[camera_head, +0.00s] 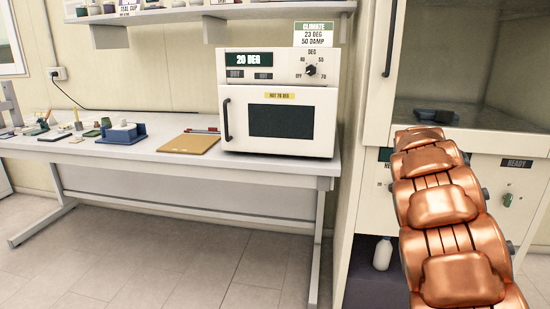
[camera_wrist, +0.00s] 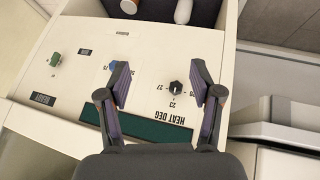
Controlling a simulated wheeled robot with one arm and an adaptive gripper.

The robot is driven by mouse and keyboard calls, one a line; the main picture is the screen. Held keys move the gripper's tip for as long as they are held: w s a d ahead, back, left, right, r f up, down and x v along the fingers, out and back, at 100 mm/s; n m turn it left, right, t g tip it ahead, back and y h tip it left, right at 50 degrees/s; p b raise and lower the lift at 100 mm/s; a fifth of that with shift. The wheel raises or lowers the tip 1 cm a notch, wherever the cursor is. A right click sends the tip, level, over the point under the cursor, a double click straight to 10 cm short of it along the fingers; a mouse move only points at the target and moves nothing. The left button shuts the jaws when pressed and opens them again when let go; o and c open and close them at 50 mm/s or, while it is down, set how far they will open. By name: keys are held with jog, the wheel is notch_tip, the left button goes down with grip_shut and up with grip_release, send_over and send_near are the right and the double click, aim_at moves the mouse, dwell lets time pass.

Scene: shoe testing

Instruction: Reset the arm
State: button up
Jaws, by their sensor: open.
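My copper-coloured arm (camera_head: 445,210) reaches away from me at the right of the head view, in front of the cream cabinet; its end is hidden there. In the wrist view my gripper (camera_wrist: 158,75) is open and empty, its two dark fingers spread apart. It faces the cabinet's control panel (camera_wrist: 80,85), which appears upside down. A black dial (camera_wrist: 175,88) marked HEAT DEG shows between the fingers, and a blue knob (camera_wrist: 114,66) is partly behind one finger. I cannot tell the gap between fingers and panel.
The chamber above the panel holds a dark object (camera_head: 435,115). A white bottle (camera_head: 382,253) stands in the lower recess. The white oven (camera_head: 280,105) sits on the bench (camera_head: 110,155) with a tan board (camera_head: 190,143) and small items. The floor (camera_head: 180,265) before the bench is clear.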

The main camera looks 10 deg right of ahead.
jog(key=s+a+f+n+g+y, duration=0.1)
jog(key=s+a+f+g+y, duration=0.15)
jog(key=s+a, duration=1.05)
jog(key=s+a+f+n+g+y, duration=0.1)
jog(key=s+a+f+n+g, duration=0.15)
jog(key=s+a, duration=1.05)
jog(key=s+a+f+n+g+y, duration=0.15)
jog(key=s+a+f, duration=0.4)
jog(key=s, duration=1.35)
notch_tip(320, 180, up, 20)
jog(key=a+m+p, duration=0.1)
jog(key=p, duration=1.6)
jog(key=shift+w+a+r, duration=0.15)
jog(key=shift+a, duration=0.25)
jog(key=shift+c, duration=0.3)
